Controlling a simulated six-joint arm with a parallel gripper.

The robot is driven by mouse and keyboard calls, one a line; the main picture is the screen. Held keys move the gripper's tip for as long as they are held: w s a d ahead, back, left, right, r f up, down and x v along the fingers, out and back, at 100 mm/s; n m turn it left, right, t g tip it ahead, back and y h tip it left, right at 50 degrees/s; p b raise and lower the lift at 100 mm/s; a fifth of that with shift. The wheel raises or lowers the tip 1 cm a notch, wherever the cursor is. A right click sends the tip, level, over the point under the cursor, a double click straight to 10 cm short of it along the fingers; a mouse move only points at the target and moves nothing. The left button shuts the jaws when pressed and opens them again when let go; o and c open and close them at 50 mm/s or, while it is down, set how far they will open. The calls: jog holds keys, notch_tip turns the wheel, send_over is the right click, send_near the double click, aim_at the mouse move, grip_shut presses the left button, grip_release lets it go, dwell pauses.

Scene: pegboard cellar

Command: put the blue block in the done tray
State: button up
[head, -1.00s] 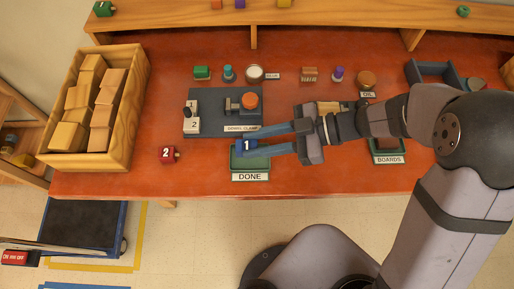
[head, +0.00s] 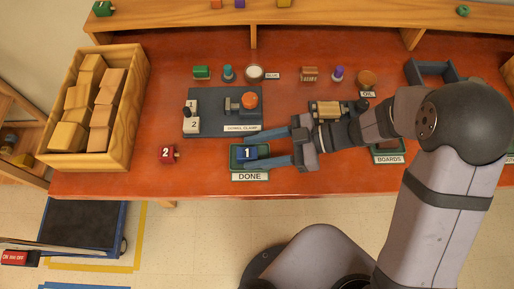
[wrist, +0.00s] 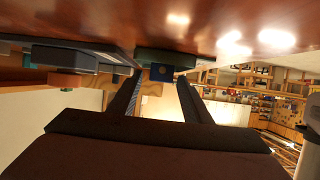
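The blue block (head: 247,153), marked with a white 1, sits in the green done tray (head: 236,164) at the front of the red bench. The tray's DONE label faces the front edge. My gripper (head: 262,147) is open, with one blue finger behind the block and one in front of it. Both fingertips look clear of the block. In the wrist view the blue block (wrist: 162,73) shows between the two spread fingers, against the green tray (wrist: 165,57). The near side of the block is partly hidden there.
The dowel clamp board (head: 215,122) lies just behind the tray. A red block marked 2 (head: 168,155) stands to its left. A wooden crate of blocks (head: 140,80) is at the far left, and the boards tray (head: 388,158) is to the right.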

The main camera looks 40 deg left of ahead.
jog(key=shift+r, duration=0.2)
jog(key=b+v, duration=0.1)
jog(key=v, duration=1.1)
dwell(0.3)
